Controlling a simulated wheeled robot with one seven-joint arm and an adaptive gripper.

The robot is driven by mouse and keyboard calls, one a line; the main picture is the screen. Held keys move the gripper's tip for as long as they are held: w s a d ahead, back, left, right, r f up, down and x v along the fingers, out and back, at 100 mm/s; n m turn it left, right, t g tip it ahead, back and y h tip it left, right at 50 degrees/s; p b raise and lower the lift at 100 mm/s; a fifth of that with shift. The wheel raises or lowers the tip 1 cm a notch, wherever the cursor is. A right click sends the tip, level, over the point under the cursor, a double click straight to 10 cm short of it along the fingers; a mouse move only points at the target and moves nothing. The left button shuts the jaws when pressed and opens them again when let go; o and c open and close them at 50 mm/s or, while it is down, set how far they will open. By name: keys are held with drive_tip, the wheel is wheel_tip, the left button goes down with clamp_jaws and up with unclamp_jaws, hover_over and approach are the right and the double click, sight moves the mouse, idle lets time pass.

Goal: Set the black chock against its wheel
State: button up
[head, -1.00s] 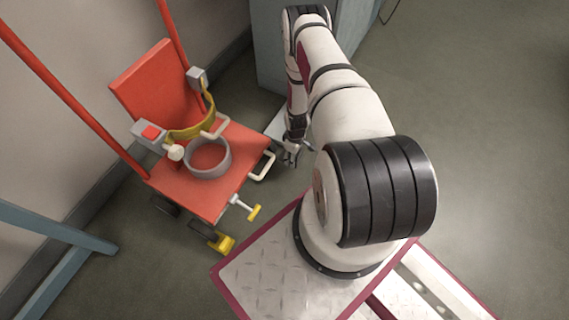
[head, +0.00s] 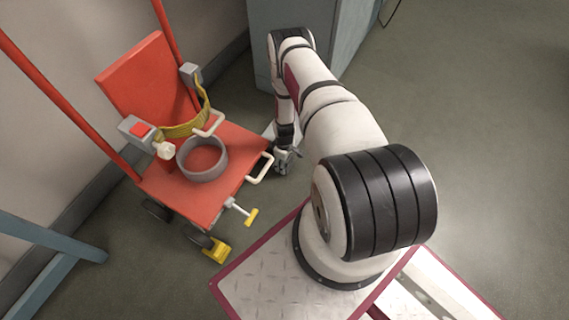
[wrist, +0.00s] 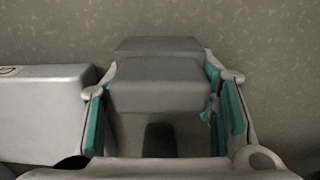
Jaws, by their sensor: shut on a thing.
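A dark grey chock-like block with a stepped top (wrist: 155,85) is between the teal-padded fingers of my gripper (wrist: 166,105) in the wrist view. I take it to be the black chock. The right pad seems to show a small gap, but the gripper is shut on the block. In the head view my gripper (head: 285,160) is low beside the right side of the red cart (head: 185,205); the block cannot be made out there. A dark rounded shape (wrist: 160,138) below the block may be a wheel; I cannot tell. The cart's wheel on that side is hidden.
A yellow chock (head: 215,250) sits by the cart's front wheel (head: 196,235). A pale box (wrist: 42,112) is left of my gripper. A pale handle (head: 261,168) juts from the cart. A blue-grey cabinet (head: 335,45) stands behind. Floor at the right is clear.

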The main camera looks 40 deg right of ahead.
drive_tip(key=o, duration=1.4)
drive_tip(key=shift+f, duration=0.1)
wheel_tip(320, 180, up, 12)
drive_tip(key=p, duration=0.5)
